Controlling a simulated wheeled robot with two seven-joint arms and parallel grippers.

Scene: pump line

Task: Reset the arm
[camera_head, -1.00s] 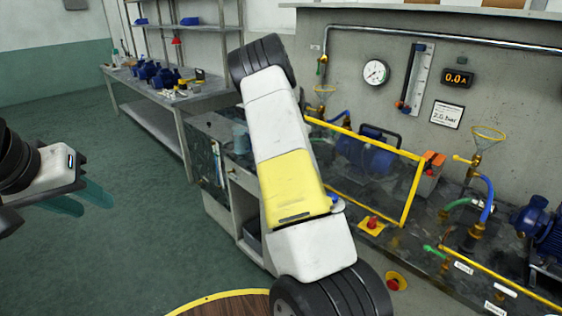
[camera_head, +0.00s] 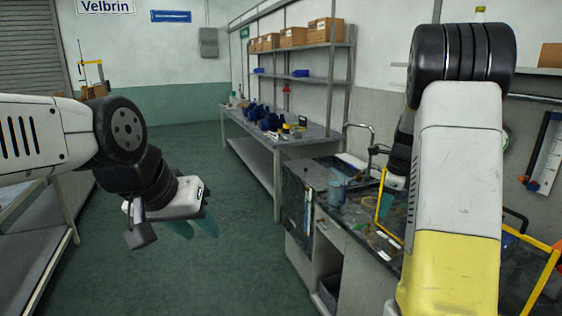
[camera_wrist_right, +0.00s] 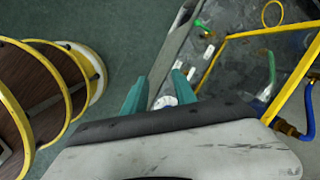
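My left arm comes in from the left in the head view, bent at a black joint. Its gripper (camera_head: 195,226) hangs over the green floor with its teal fingers pointing down, apart and empty. In the right wrist view the teal fingers of my right gripper (camera_wrist_right: 158,92) are spread apart with nothing held. They point toward the floor and the edge of the wet bench. A small white round thing shows beyond them, at the bench edge.
The wet bench (camera_head: 352,207) with a yellow-framed guard (camera_head: 545,278) lies close to my right arm. A steel table (camera_head: 270,135) with blue pumps stands behind. Open floor (camera_head: 220,270) lies between.

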